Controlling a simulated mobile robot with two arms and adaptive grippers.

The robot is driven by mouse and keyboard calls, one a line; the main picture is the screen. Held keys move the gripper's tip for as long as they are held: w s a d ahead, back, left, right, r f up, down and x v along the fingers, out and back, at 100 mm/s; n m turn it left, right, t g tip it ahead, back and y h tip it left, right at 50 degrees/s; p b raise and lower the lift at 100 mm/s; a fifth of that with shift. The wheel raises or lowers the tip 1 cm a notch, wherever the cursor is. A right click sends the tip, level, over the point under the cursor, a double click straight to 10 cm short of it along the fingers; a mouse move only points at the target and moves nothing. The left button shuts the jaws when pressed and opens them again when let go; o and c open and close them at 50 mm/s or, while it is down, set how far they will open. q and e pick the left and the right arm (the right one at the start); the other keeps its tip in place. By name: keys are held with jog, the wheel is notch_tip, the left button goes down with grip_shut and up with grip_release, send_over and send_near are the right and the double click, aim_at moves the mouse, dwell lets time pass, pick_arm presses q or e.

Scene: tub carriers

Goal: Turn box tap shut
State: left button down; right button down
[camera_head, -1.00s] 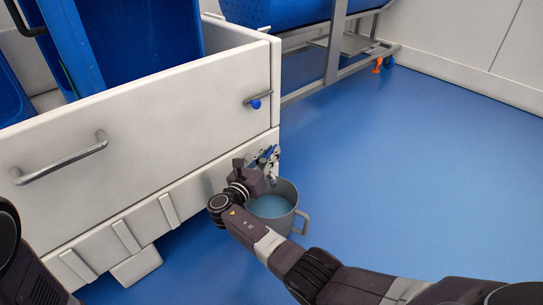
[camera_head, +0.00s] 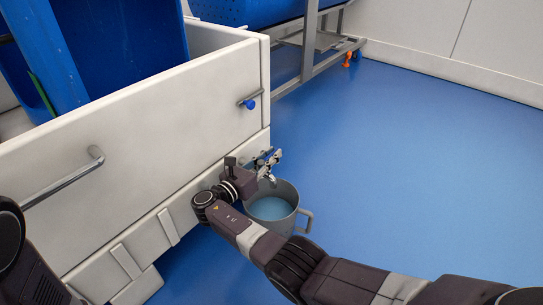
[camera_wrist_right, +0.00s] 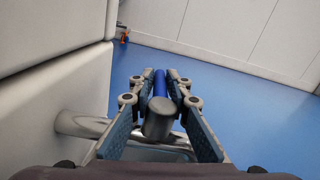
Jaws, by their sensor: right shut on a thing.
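The box tap (camera_head: 271,179) is a metal tap low on the end of the white box (camera_head: 120,150). In the right wrist view its chrome pipe (camera_wrist_right: 85,125) comes out of the box wall, with a round grey stem (camera_wrist_right: 158,122) and a blue handle (camera_wrist_right: 160,82) pointing away from me. My right gripper (camera_head: 270,158) is at the tap; in the wrist view its fingers (camera_wrist_right: 164,80) lie on both sides of the handle and are shut on it. The fingers partly hide the handle in the head view. My left gripper is out of view.
A grey bucket (camera_head: 293,191) with pale blue liquid stands on the blue floor below the tap. A metal rail (camera_head: 65,180) and a blue-knobbed latch (camera_head: 249,104) stick out from the box. A metal cart frame (camera_head: 310,50) stands behind. The floor at right is clear.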

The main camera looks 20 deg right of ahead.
aim_at(272, 154)
jog(key=shift+s+f, duration=0.2)
jog(key=shift+f, duration=0.05)
jog(key=c, duration=2)
grip_release()
jog(key=shift+o, duration=0.2)
jog(key=shift+r, duration=0.15)
jog(key=shift+w+r, duration=0.1)
jog(key=shift+r, duration=0.6)
notch_tip(272, 154, up, 9)
jog(key=shift+f, duration=0.2)
